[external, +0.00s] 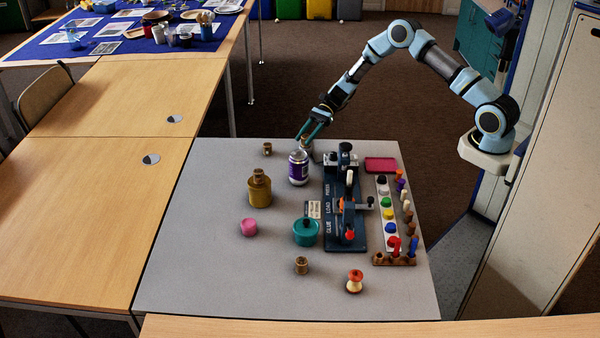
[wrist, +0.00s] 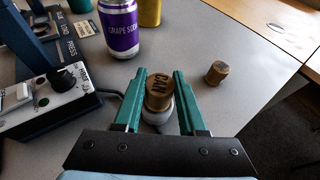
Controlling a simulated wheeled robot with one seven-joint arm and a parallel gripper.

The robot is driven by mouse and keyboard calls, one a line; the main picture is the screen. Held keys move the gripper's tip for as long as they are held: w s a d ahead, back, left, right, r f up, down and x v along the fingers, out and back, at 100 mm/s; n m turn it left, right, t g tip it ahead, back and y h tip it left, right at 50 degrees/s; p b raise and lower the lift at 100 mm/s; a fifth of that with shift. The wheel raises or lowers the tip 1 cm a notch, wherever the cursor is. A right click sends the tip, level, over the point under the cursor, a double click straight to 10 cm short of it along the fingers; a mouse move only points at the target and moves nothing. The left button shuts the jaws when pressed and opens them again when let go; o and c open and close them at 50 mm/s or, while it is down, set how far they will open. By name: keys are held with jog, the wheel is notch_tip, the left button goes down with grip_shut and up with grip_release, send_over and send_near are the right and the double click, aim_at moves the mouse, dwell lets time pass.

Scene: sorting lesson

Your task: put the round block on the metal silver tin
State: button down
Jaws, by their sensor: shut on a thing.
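My gripper (external: 310,137) is at the far edge of the grey table. In the wrist view my gripper (wrist: 160,88) has its teal fingers on both sides of a brown round block (wrist: 159,88) lettered "CAN" and is shut on it. A pale, silvery round thing (wrist: 159,116) shows just below the block, perhaps the silver tin; I cannot tell whether they touch. A purple grape soda can (wrist: 120,30) with a silver top stands close by; this can also shows in the external view (external: 298,168). The fingertips hide much of the block externally.
A dark blue press (external: 345,205) with a control box (wrist: 48,100) stands beside the can. Another round wooden block (wrist: 216,72) stands alone. The table's left side is clear.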

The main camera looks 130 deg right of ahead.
jog(key=shift+c, duration=2.4)
grip_release()
jog(key=shift+r, duration=0.1)
jog(key=b+v, duration=0.1)
jog(key=v, duration=1.1)
jog(key=shift+b, duration=0.4)
